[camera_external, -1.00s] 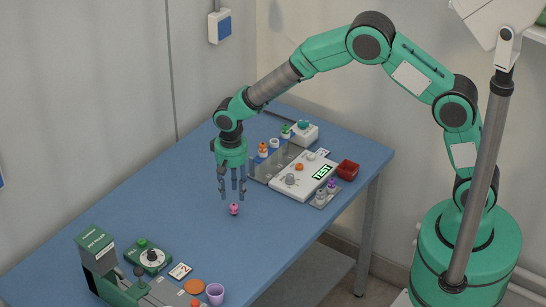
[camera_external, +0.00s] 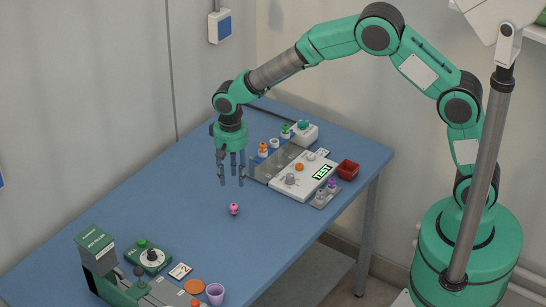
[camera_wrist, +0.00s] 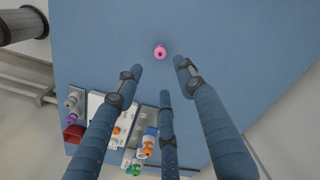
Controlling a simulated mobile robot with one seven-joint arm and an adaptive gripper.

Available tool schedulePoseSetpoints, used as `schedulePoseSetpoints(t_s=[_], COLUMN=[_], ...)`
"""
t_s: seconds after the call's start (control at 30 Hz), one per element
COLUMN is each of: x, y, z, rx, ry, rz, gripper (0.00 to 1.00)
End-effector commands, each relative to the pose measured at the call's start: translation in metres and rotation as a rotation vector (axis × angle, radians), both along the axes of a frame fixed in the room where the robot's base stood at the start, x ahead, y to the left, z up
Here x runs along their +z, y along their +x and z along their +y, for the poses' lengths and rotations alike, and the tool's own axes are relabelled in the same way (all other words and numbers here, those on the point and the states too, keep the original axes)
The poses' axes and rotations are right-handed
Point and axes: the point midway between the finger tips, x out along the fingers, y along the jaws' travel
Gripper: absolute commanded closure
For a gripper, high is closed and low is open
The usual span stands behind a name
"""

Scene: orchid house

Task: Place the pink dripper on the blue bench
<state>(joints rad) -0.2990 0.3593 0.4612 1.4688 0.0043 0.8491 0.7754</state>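The pink dripper (camera_external: 234,208) stands on the bare middle of the blue bench (camera_external: 180,190). It also shows in the wrist view (camera_wrist: 160,52), beyond my fingertips with blue surface around it. My gripper (camera_external: 232,182) is above the bench, a little above and behind the dripper, with its fingers pointing down. The fingers are spread apart with nothing between them, and they do not touch the dripper. In the wrist view my gripper (camera_wrist: 160,80) shows three separate fingers.
A white test device (camera_external: 305,175) with a lit display stands behind, beside several small coloured drippers and a red bin (camera_external: 348,169). At the front are a green filling machine (camera_external: 98,252), a dial box (camera_external: 149,257) and a purple cup (camera_external: 215,293). The bench around the dripper is clear.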

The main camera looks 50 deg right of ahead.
Motion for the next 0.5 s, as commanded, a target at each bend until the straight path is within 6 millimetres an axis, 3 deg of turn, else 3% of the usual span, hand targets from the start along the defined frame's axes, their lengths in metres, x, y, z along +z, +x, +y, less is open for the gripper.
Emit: schedulePoseSetpoints(t_s=[0.37, 0.5], x=[0.001, 0.011], y=[0.0, -0.002], z=[0.0, -0.004], rx=[0.0, 0.006], ry=[0.0, 0.002], rz=[-0.001, -0.009], gripper=[0.61, 0.61])
